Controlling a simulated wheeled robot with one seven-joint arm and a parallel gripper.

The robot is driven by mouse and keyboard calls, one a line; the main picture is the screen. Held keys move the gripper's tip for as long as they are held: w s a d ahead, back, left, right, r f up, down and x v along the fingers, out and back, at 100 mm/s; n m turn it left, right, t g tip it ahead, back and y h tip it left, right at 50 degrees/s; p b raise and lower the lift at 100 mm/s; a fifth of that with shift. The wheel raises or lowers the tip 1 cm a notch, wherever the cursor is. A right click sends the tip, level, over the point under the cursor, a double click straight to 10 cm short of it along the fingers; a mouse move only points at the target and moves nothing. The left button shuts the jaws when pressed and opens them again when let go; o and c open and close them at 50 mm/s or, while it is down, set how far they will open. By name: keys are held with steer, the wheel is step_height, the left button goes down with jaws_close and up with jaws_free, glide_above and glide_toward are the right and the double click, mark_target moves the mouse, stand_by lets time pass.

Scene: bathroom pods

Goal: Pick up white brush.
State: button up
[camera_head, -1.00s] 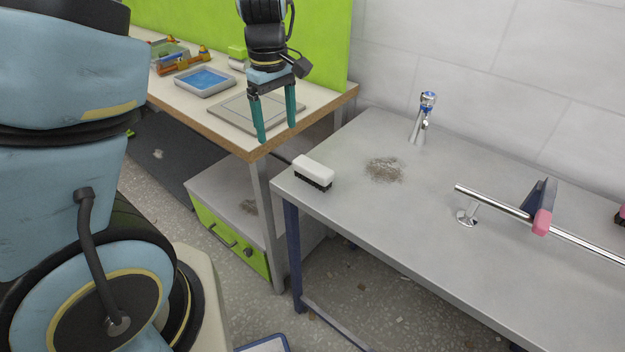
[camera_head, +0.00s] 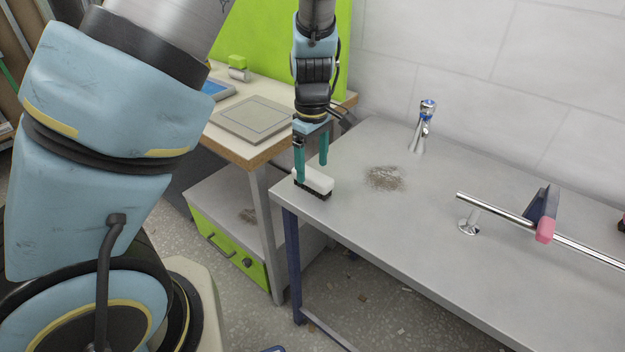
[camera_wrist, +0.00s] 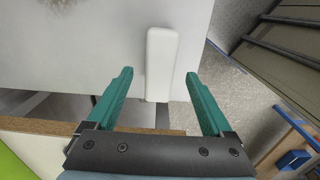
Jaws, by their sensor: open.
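The white brush (camera_head: 316,180) has a white back and dark bristles. It lies bristles down near the left end of the grey metal table (camera_head: 400,215). My gripper (camera_head: 312,172) has two green fingers and is over the brush; one finger hides part of it in the head view. In the wrist view, the brush (camera_wrist: 161,62) shows as a long white block beyond and between the open fingertips (camera_wrist: 160,72), near the table edge. No contact between fingers and brush is clear.
A tap (camera_head: 423,125) stands at the table's back, beside a dark dirt patch (camera_head: 384,178). A metal rail (camera_head: 540,228) with a pink-ended part is on the right. A wooden-edged bench (camera_head: 235,145) with a grey plate adjoins on the left.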

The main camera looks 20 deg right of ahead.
mark_target(312, 173)
step_height(312, 173, down, 4)
steer(key=shift+r, duration=0.25)
jaws_close()
stand_by(0.6)
